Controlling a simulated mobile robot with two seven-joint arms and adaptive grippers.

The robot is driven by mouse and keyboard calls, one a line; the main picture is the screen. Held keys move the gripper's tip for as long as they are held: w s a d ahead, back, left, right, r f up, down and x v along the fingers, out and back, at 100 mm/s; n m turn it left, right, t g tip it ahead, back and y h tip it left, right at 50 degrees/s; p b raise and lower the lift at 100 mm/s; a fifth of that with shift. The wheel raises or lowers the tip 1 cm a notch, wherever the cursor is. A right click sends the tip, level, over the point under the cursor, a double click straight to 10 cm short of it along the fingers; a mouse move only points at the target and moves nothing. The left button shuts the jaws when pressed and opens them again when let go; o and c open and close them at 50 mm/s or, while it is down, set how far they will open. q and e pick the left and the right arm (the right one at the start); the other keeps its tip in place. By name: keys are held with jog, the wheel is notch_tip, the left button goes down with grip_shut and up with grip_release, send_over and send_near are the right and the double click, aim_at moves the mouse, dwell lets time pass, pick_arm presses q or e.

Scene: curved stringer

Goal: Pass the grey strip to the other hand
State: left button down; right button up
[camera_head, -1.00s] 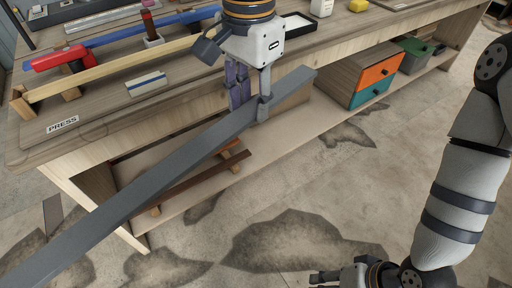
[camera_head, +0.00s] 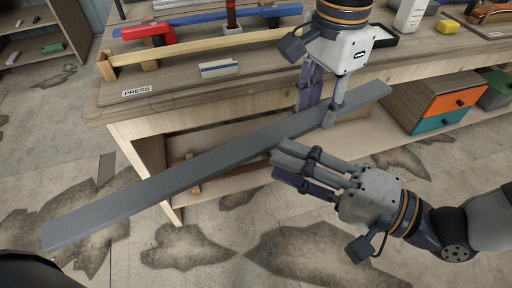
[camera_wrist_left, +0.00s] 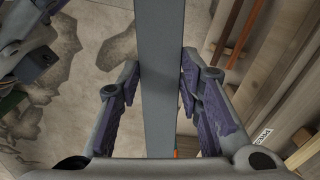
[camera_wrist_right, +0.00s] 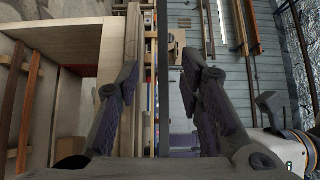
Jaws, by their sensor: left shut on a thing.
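The grey strip (camera_head: 200,170) is a long flat bar, held slanting in front of the bench in the head view. My left gripper (camera_head: 320,112), at the top, is shut on it towards its upper right end. In the left wrist view the strip (camera_wrist_left: 160,80) runs between both fingers. My right gripper (camera_head: 281,160) is open beside the strip's middle, just below the left gripper. In the right wrist view the strip (camera_wrist_right: 163,70) shows edge-on between the spread fingers (camera_wrist_right: 162,90), with gaps on both sides. Whether the right fingertips reach past its edge is unclear.
The wooden bench (camera_head: 185,98) stands behind the strip, bearing a blue bar (camera_head: 200,20), a wooden bar (camera_head: 200,43) and a red piece (camera_head: 147,32). A drawer box (camera_head: 440,100) with orange and teal fronts sits on the lower shelf. The floor in front is clear.

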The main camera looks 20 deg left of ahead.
aim_at(246, 146)
jog(key=a, duration=0.5)
jog(key=w+a, duration=0.1)
jog(key=a, duration=0.1)
jog(key=shift+a, duration=0.2)
grip_shut()
pick_arm(q)
jog(key=c, duration=1.1)
grip_release()
jog(key=shift+o, duration=0.2)
notch_tip(246, 146, up, 12)
jog(key=shift+r, duration=0.25)
pick_arm(e)
jog(key=shift+r, duration=0.15)
